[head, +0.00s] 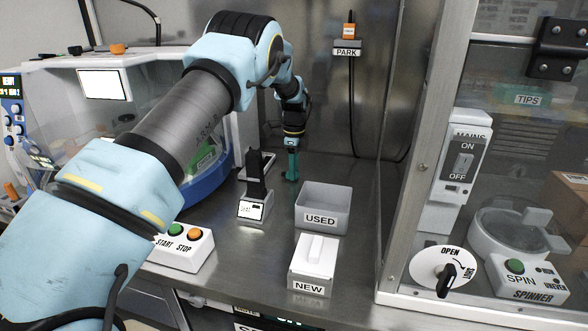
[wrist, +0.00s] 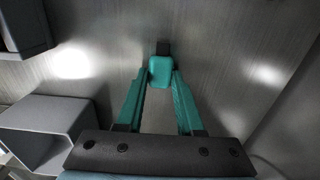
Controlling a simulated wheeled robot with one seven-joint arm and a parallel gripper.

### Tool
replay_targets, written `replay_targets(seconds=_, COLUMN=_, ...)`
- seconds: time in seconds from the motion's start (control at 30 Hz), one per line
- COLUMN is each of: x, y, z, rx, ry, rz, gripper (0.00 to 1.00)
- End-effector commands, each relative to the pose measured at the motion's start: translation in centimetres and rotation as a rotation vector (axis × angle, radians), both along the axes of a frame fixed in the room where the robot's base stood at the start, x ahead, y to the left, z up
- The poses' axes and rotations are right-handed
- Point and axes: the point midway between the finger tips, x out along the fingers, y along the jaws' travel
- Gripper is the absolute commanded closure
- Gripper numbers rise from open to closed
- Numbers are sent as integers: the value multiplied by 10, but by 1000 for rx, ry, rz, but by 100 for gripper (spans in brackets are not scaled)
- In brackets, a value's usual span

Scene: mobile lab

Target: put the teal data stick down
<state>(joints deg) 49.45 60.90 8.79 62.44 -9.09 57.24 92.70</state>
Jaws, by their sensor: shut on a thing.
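My gripper (wrist: 160,82) has teal fingers, and they are shut on the teal data stick (wrist: 160,69), a small block with a dark end, in the wrist view. In the head view my gripper (head: 291,172) points down at the back of the steel counter (head: 255,270), behind the grey USED bin and right of a black upright stand. The stick is hard to tell from the teal fingers there. It is low, close to the counter; I cannot tell whether it touches.
The USED bin (head: 321,222) stands in front of my gripper, and it also shows in the wrist view (wrist: 50,120). The black stand (head: 255,190) is to the left. A white NEW box (head: 314,262) is nearer. Bare counter lies right of my gripper, up to the glass cabinet.

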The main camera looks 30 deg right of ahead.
Motion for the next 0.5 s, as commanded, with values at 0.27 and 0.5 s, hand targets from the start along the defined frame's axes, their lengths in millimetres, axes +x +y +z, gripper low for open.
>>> replay_targets(seconds=0.27, x=0, y=0, z=-5, rx=0, ry=0, rz=-1, gripper=53)
replay_targets(seconds=0.5, x=0, y=0, z=-4, rx=0, ry=0, rz=0, gripper=34)
